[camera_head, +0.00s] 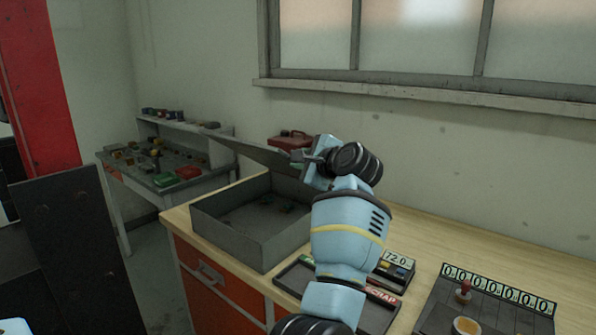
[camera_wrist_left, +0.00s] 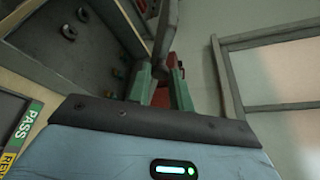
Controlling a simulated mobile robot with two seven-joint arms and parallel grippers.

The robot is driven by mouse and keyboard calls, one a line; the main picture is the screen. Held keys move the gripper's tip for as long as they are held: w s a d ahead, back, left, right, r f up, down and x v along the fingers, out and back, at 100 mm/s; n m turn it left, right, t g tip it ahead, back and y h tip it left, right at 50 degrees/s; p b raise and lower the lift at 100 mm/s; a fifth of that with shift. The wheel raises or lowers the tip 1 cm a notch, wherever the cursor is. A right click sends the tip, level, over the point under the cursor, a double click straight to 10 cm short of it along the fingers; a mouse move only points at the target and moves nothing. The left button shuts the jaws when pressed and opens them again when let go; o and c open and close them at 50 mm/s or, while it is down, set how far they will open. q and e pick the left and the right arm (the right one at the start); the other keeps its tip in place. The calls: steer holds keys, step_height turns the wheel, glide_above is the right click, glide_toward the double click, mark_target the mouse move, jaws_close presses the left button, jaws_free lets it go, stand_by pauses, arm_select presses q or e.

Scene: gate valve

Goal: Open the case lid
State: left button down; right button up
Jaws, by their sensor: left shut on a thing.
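The grey case (camera_head: 222,232) stands on the wooden bench with its inside exposed and a few small dark parts on its floor. Its grey lid (camera_head: 255,152) is raised and tilted above the back of the case, seen nearly edge-on. My left gripper (camera_head: 308,161) is at the lid's right end, shut on it. In the left wrist view the green-tipped fingers of the left gripper (camera_wrist_left: 161,88) close around the lid's edge (camera_wrist_left: 166,32). My forearm hides part of the bench. My right gripper is not in view.
A black tray marked SCRAP (camera_head: 294,278) lies in front of the case. A counter block (camera_head: 396,266) and a dark numbered panel with stamps (camera_head: 490,305) are to the right. A red box (camera_head: 288,139) stands behind the lid. The bench's back right is clear.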

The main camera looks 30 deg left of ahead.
arm_select(q)
steer(key=shift+w+r, duration=0.15)
steer(key=shift+r, duration=0.15)
steer(key=c, duration=1.3)
jaws_free()
steer(key=shift+o, duration=0.2)
steer(key=shift+d, duration=0.15)
